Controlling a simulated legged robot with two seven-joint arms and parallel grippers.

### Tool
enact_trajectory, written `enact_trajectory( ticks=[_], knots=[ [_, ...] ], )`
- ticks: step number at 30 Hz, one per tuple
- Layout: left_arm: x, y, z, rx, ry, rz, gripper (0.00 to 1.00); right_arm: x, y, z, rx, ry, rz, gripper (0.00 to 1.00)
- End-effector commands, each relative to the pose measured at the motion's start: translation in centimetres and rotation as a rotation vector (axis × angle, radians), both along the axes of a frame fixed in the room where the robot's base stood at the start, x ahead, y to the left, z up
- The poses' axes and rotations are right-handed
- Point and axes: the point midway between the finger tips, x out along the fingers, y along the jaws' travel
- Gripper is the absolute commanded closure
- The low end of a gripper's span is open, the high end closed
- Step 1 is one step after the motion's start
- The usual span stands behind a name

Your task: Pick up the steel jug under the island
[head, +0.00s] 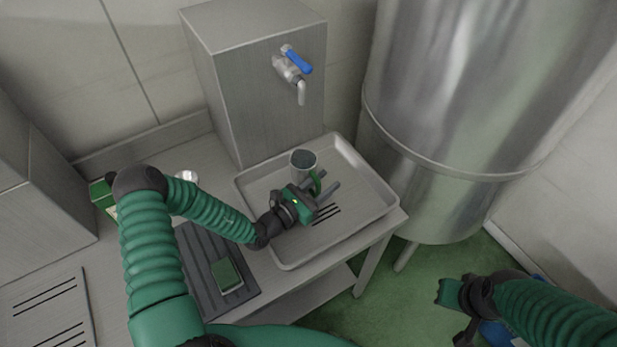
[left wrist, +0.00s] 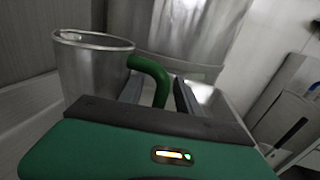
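A steel jug (head: 303,162) with a green handle stands upright in a shallow steel tray (head: 375,187) on the bench, near the steel box with the tap. It also shows at the left of the left wrist view (left wrist: 92,72). My left gripper (head: 332,196) is over the tray beside the jug, on its handle side. In the left wrist view its two dark fingers (left wrist: 158,92) are apart, with the green handle between them; contact cannot be told. My right gripper (head: 452,308) is low at the lower right, over the green floor, away from the jug; its finger opening is unclear.
A steel box (head: 262,95) with a blue-levered tap (head: 292,67) stands behind the tray. A large steel tank (head: 440,120) is at the right. A dark ribbed mat (head: 205,262) with a green-topped item lies left of the tray. Green floor (head: 445,262) shows at the right.

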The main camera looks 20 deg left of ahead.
Motion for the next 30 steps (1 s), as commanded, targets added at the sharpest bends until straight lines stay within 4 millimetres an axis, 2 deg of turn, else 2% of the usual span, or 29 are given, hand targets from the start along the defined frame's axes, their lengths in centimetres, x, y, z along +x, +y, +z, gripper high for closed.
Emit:
enact_trajectory(
  ticks=[7, 16, 30],
  knots=[
    [0.38, -0.29, -0.06, 0.000, 0.001, 0.000, 0.60, -0.02, 0.01, 0.00, 0.000, 0.000, 0.001, 1.00],
    [0.34, -0.30, -0.06, 0.000, 0.001, -0.001, 1.00, -0.02, 0.00, 0.00, 0.000, 0.000, 0.000, 1.00],
    [0.34, -0.26, -0.05, 0.001, 0.000, -0.001, 1.00, -0.02, 0.01, 0.00, 0.000, 0.000, 0.000, 1.00]
  ],
)
